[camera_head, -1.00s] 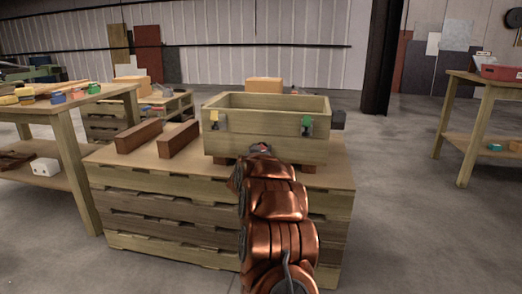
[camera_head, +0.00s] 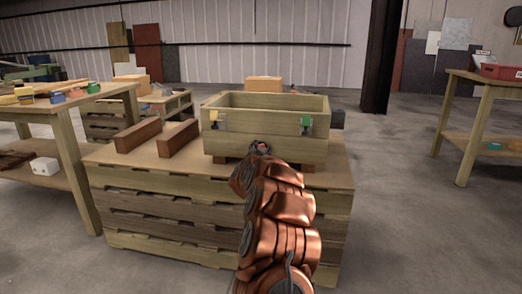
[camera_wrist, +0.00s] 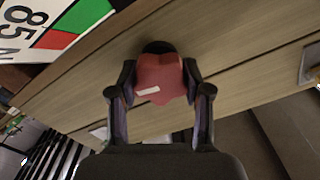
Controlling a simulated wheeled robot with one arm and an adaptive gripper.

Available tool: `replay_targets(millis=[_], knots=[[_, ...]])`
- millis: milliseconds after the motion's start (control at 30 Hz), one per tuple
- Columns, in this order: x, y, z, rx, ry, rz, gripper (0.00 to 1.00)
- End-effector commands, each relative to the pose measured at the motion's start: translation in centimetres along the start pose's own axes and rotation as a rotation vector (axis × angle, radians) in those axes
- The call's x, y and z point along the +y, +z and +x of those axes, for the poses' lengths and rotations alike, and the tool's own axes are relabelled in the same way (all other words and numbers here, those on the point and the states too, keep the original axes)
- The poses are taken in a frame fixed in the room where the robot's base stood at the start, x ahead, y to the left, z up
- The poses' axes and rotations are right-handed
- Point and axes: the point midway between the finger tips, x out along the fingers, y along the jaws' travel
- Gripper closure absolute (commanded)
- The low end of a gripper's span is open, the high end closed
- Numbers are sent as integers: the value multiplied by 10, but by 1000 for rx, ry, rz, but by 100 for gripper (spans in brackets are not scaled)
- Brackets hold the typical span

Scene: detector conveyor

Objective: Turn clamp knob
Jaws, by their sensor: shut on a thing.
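A red lobed clamp knob (camera_wrist: 160,80) with a small pale label sits in front of the wooden box's side in the wrist view. My gripper (camera_wrist: 158,73) is shut on it, with one dark finger on each side. In the head view my gripper (camera_head: 260,147) is at the front face of the wooden box (camera_head: 240,132), low and near the middle. Only a small reddish spot shows there, and the gripper hides most of the knob. How far the knob is turned cannot be told.
The box stands on a pallet-stack table (camera_head: 115,165). Two brown wooden bars (camera_head: 139,134) lie to its left. A yellow-marked clamp (camera_head: 214,119) and a green-marked clamp (camera_head: 305,122) are on the box front. A printed sign (camera_wrist: 48,28) fills the wrist view's upper left corner.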

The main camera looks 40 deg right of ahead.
Motion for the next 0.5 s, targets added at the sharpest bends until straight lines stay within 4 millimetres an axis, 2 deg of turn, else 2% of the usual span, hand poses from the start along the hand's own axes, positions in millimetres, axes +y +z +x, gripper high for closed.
replay_targets(millis=[300, 333, 500], knots=[[0, -3, 0, 5, 1, 2, 86], [0, -3, 0, 5, 1, 2, 48], [0, -2, 0, 3, 1, 1, 31]])
